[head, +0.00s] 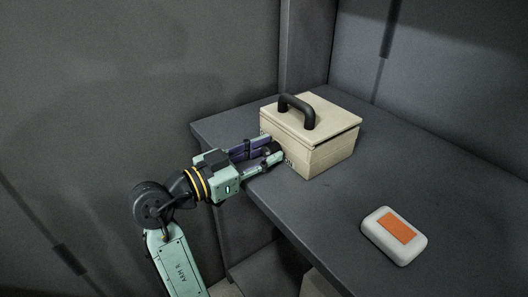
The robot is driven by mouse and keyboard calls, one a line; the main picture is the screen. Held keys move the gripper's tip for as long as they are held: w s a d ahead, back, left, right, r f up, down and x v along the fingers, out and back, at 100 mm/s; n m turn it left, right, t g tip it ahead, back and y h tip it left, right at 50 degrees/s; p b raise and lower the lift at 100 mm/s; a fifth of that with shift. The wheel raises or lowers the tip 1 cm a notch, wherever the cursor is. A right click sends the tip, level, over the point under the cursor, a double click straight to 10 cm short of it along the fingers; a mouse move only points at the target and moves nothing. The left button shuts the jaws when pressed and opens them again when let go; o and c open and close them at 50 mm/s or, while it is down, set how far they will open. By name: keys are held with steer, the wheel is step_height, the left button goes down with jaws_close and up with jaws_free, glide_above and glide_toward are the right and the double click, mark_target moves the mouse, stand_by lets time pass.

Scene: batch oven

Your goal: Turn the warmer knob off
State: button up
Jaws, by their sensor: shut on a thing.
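The warmer (325,156) is a cream box with a lid and a black arched handle, standing on the dark grey counter. My gripper (268,148) reaches in from the left, level with the warmer's left-facing front. Its fingertips are at that face, shut on the warmer knob. The knob itself is hidden by the fingers, so its angle cannot be read. Small dark markings show on the face beside the fingertips.
A white rounded block with an orange top patch (395,235) lies on the counter (330,215) at the right front. The counter between it and the warmer is clear. A grey wall stands behind. Below the counter is an open dark space.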

steer(key=shift+n, duration=0.6)
steer(key=o, duration=1.2)
steer(key=shift+c, duration=0.2)
steer(key=v, duration=1.2)
